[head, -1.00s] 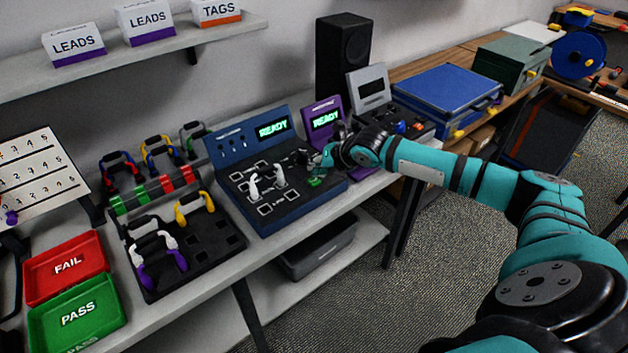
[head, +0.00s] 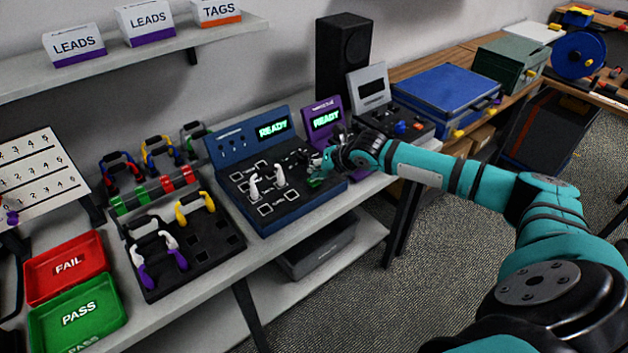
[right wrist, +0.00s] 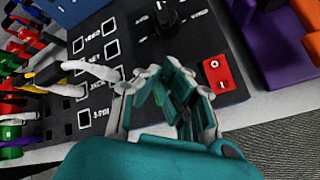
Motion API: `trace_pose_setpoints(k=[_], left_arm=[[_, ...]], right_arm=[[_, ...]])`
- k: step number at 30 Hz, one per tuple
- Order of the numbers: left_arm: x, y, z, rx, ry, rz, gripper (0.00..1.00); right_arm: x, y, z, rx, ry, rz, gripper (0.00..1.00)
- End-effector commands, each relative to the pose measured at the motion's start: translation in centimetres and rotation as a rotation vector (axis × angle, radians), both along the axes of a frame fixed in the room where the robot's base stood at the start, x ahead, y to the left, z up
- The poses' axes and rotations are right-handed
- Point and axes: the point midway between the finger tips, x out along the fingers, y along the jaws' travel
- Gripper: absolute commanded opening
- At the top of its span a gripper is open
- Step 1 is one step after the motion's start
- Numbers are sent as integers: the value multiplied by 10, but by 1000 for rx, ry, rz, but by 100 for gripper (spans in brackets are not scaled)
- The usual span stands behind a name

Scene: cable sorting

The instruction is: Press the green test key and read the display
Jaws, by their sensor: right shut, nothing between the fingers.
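The blue tester (head: 290,205) stands on the bench with a raised display (head: 272,129) that reads READY in green. The green test key (head: 315,182) is at the tester's front right, partly covered by my right gripper (head: 318,166). The gripper is shut and empty, with its fingertips just above or at the key; I cannot tell whether they touch. In the right wrist view its closed fingers (right wrist: 160,82) hang over the black panel (right wrist: 145,55), near a red switch (right wrist: 217,73) and a black knob (right wrist: 168,18). Whether the key is pressed down cannot be seen. My left gripper is out of view.
White lead plugs (head: 266,180) stand in the tester. A purple unit (head: 323,119), also reading READY, is behind my right gripper. A black rack (head: 215,245) with coloured leads, a red FAIL tray (head: 67,267) and a green PASS tray (head: 78,318) are to the left.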

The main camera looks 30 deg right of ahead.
Motion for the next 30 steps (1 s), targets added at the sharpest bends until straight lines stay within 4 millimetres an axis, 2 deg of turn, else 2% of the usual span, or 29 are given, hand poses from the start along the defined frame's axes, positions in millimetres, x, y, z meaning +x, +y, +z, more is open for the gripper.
trace_pose_setpoints(k=[30], left_arm=[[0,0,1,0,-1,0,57]], right_arm=[[-1,0,-7,0,2,1,0]])
